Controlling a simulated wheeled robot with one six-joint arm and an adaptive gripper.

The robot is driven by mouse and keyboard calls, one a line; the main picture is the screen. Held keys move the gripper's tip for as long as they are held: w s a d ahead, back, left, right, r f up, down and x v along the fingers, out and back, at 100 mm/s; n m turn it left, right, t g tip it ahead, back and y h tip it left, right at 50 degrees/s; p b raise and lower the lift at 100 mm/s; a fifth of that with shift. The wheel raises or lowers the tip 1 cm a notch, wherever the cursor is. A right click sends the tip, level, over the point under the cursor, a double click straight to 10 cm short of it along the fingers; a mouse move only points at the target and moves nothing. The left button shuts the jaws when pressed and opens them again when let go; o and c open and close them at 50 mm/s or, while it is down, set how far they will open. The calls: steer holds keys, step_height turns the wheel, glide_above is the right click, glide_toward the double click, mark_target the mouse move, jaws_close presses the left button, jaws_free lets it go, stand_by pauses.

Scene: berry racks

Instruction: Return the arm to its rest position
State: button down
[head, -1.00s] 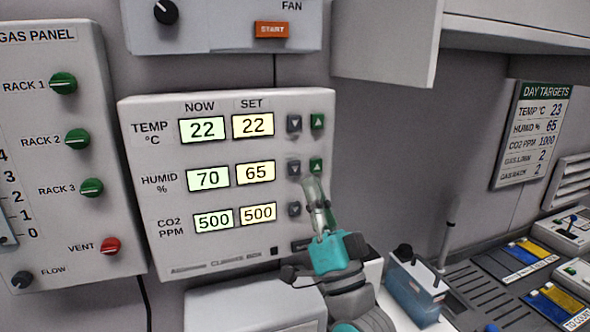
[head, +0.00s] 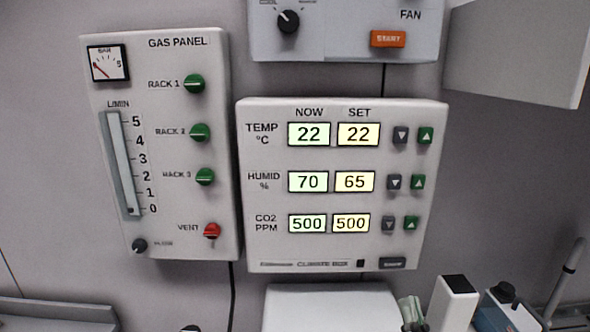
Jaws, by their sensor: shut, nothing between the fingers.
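The gas panel (head: 165,225) is on the wall at left, with green rack knobs and a red vent knob (head: 212,230). A fan box with an orange start button (head: 388,39) is above.

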steer(key=s+f+n+g, duration=0.1)
steer(key=s+f+g, duration=0.1)
steer(key=s+f, duration=0.7)
steer(key=s+f+n+g, duration=0.2)
steer(key=s+f, duration=0.6)
steer(key=s, duration=0.5)
steer(key=s+f+n+g, duration=0.3)
steer(key=s+f+g, duration=0.2)
steer(key=s, duration=0.9)
step_height(320, 180, down, 3)
steer(key=shift+s+a+r, duration=0.1)
steer(key=shift+s+a, duration=0.2)
steer(key=shift+a, duration=0.05)
